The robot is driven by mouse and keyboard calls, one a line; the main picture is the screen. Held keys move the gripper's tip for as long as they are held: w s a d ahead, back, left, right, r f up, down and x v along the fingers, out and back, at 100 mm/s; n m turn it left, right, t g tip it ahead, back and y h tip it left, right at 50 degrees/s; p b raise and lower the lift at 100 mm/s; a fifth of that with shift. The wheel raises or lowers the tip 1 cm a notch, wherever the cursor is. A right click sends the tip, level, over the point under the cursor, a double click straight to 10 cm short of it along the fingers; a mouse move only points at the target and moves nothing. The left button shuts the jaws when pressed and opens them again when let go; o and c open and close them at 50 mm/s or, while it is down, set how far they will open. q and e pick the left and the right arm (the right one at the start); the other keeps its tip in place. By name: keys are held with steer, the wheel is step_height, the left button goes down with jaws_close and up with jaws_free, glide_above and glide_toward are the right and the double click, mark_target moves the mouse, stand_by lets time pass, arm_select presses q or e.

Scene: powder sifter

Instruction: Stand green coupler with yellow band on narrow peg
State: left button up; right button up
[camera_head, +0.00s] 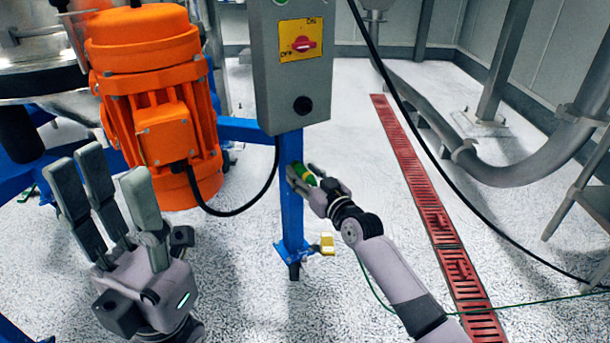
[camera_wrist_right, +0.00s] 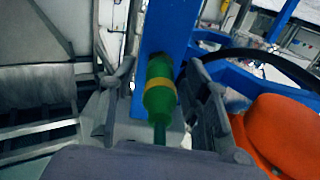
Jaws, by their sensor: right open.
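The green coupler with a yellow band (camera_head: 303,173) is at the blue post below the grey control box. In the right wrist view the coupler (camera_wrist_right: 158,92) stands roughly upright in front of the post, with a thin green stem or line below it. My right gripper (camera_head: 310,175) is open, its fingers on either side of the coupler; in the wrist view (camera_wrist_right: 162,95) gaps show on both sides. My left gripper (camera_head: 105,175) is open and empty at the lower left, fingers pointing up. I cannot make out a narrow peg; the coupler's seat is hidden.
The blue post (camera_head: 291,215) carries a grey control box (camera_head: 284,75) with a black cable. An orange motor (camera_head: 150,95) stands left of it. A yellow piece (camera_head: 326,244) is low on the post. A thin green line (camera_head: 540,300) trails right across the floor and red drain.

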stand_by(0.6)
steer(key=shift+c, duration=0.9)
jaws_close()
steer(key=shift+s+p, duration=0.1)
steer(key=shift+p, duration=0.2)
